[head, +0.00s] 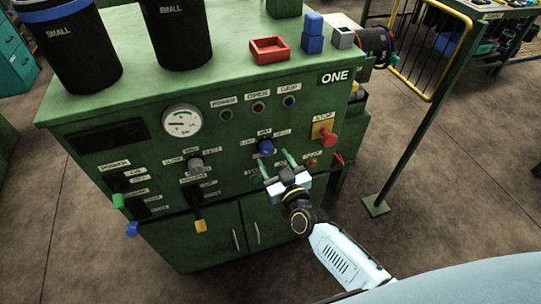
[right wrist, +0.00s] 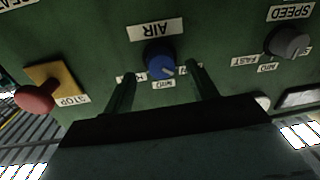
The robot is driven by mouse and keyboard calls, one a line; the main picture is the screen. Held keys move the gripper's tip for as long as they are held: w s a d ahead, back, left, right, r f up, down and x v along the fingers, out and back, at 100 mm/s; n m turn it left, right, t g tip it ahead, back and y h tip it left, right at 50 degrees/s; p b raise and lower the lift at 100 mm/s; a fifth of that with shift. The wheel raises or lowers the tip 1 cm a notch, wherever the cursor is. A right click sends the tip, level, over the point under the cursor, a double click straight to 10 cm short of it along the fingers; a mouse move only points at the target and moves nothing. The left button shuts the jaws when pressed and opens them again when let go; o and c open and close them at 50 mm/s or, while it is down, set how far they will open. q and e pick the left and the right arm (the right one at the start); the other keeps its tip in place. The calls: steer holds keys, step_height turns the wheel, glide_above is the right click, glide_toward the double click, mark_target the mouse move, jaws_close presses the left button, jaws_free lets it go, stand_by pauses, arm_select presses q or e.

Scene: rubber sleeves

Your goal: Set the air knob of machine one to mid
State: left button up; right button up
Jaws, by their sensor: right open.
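Machine one is the green cabinet with the ONE plate (head: 335,77). Its blue air knob (head: 265,147) is on the front panel. It also shows in the right wrist view (right wrist: 160,66), which is upside down, beside the AIR label (right wrist: 155,30). A pale mark on the knob points toward the lower right there, near the MID label (right wrist: 163,85). My right gripper (head: 272,158) is open and empty in front of the panel, its two fingers (right wrist: 160,73) apart on either side of the knob. Contact cannot be told. My left gripper is out of view.
A red stop button (head: 327,139) on a yellow plate is close right of the knob. A grey speed knob (head: 195,164) and a gauge (head: 182,121) are to the left.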

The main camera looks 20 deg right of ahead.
mark_target(267, 149)
steer(key=shift+w+a, duration=0.2)
steer(key=shift+w, duration=1.25)
steer(key=c, duration=1)
